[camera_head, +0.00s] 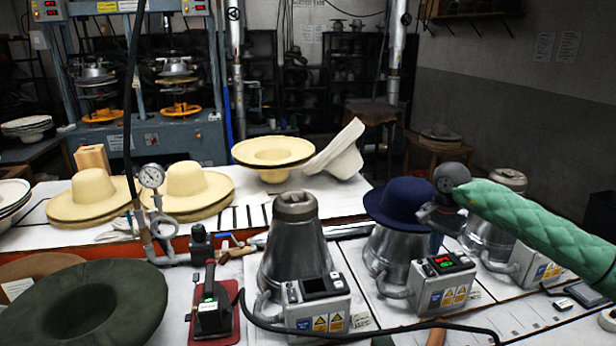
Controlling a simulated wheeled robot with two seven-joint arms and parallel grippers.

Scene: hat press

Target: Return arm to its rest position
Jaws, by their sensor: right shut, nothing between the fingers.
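My right arm, in a green quilted sleeve, comes in from the right edge. Its dark right gripper (440,218) points downward and is shut with nothing visible in it. It overlaps the right side of a navy blue hat (398,200) in the picture; I cannot tell if they touch. The hat sits brim down on top of the middle metal hat form (393,250), above its control box (444,277) with a lit display. The gripper hides part of the brim. My left gripper is not in view.
A bare metal form (294,240) stands left of the hat, and another form (487,235) stands behind my sleeve. A dark green hat (90,305) lies front left. Cream hats (190,187) lie behind the pressure gauge (151,176). A black cable crosses the front.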

